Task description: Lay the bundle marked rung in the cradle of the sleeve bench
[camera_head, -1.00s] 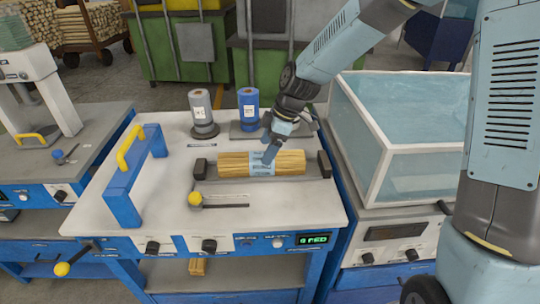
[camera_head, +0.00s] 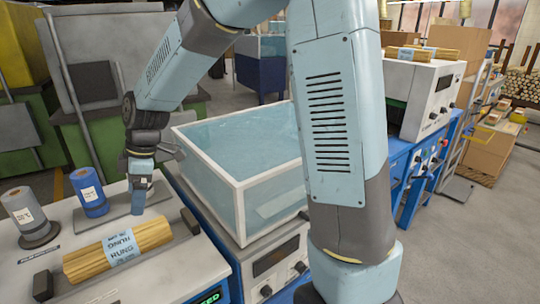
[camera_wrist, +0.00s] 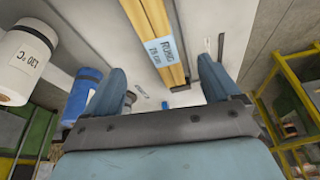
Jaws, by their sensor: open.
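The bundle marked rung (camera_head: 119,249) is a set of wooden sticks with a pale blue label band. It lies between the two dark end stops of the cradle (camera_head: 43,285) on the white top of the sleeve bench (camera_head: 188,262). It also shows in the wrist view (camera_wrist: 151,20), with the label readable. My gripper (camera_head: 139,204) is above the bench, just behind the bundle in the head view. In the wrist view its two fingers (camera_wrist: 160,88) are spread apart, with nothing held between them and the bundle beyond them.
A grey spool (camera_head: 27,215) and a blue spool (camera_head: 88,190) stand at the back of the bench. A clear-walled tank (camera_head: 235,190) is close on the right. More stick bundles (camera_head: 408,53) lie on a white machine farther right. Open floor lies at far right.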

